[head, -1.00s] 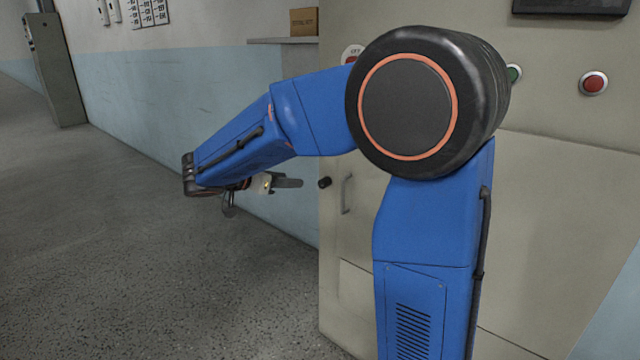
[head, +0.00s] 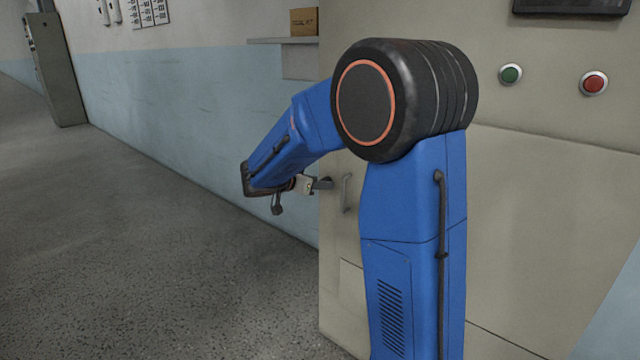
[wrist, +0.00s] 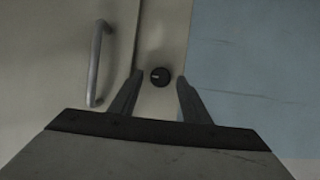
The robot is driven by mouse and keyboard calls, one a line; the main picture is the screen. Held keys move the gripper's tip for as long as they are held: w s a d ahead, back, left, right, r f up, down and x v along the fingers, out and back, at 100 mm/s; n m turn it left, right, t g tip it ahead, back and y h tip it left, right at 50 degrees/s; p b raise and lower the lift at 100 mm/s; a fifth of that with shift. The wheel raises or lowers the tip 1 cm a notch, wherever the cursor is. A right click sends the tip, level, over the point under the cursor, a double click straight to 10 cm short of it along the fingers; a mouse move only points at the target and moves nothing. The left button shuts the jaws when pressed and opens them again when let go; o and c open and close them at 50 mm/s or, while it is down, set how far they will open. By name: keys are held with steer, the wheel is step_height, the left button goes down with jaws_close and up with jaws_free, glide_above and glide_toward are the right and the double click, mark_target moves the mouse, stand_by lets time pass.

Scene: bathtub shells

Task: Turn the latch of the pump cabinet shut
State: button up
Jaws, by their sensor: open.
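The latch of the pump cabinet is a small round black knob (wrist: 161,77) with a pale mark, in the wrist view on the narrow cabinet strip beside the door seam. My gripper (head: 316,184) is open and empty at the cabinet's left edge in the head view. In the wrist view its two fingers (wrist: 159,86) frame the knob, one on each side. I cannot tell whether they touch it or how much gap remains in depth. In the head view my gripper hides the knob. The pump cabinet (head: 540,200) is beige.
A grey bar handle (wrist: 97,64) is on the door across the seam from the knob; it also shows in the head view (head: 347,193). Green (head: 510,75) and red (head: 593,83) buttons are higher on the cabinet. The floor (head: 150,250) at the left is clear.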

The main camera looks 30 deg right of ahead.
steer(key=shift+w+d+f, duration=0.1)
steer(key=shift+d+f, duration=0.05)
steer(key=shift+d, duration=0.25)
steer(key=c, duration=1)
steer(key=shift+c, duration=0.2)
steer(key=shift+w+a+f+n+g+h, duration=0.15)
steer(key=shift+n+g+h, duration=0.75)
steer(key=shift+n, duration=1.35)
steer(key=shift+w+f+n+g+h, duration=0.2)
steer(key=shift+n+g+h, duration=0.7)
steer(key=shift+n, duration=1.3)
steer(key=shift+w+a+f+n+g+h, duration=0.15)
steer(key=shift+n+g+h, duration=0.7)
steer(key=shift+n, duration=1.4)
steer(key=shift+d, duration=0.1)
